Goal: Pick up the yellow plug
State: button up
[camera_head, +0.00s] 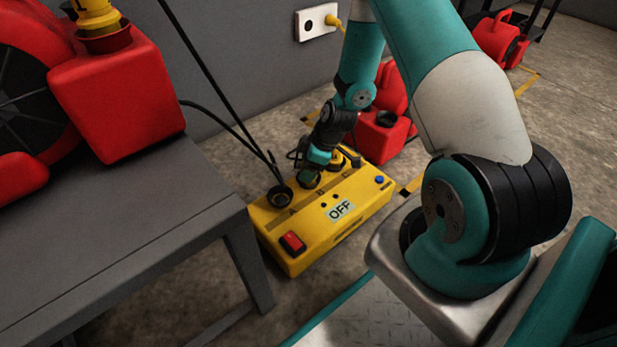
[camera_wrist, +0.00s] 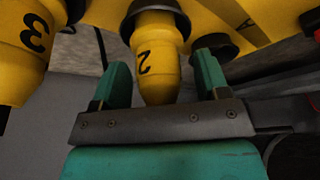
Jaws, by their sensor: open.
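A yellow plug marked 2 (camera_wrist: 157,60) sits in a black round collar in the wrist view, between my gripper's two green fingers. My gripper (camera_wrist: 163,75) is open, with a finger on each side of the plug and visible gaps. A second yellow plug marked 3 (camera_wrist: 25,45) is at the left of the wrist view, outside the fingers. In the head view my gripper (camera_head: 310,178) is low over the back of the yellow power box (camera_head: 310,240), near the letters B and C. My arm hides most of the plug there.
A grey table (camera_head: 110,240) with red equipment stands left. A red machine (camera_head: 383,140) is behind the box. A white wall outlet (camera_head: 316,22) is at the back.

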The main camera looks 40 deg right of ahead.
jog(key=shift+r, duration=0.1)
jog(key=c, duration=1)
jog(key=shift+c, duration=0.2)
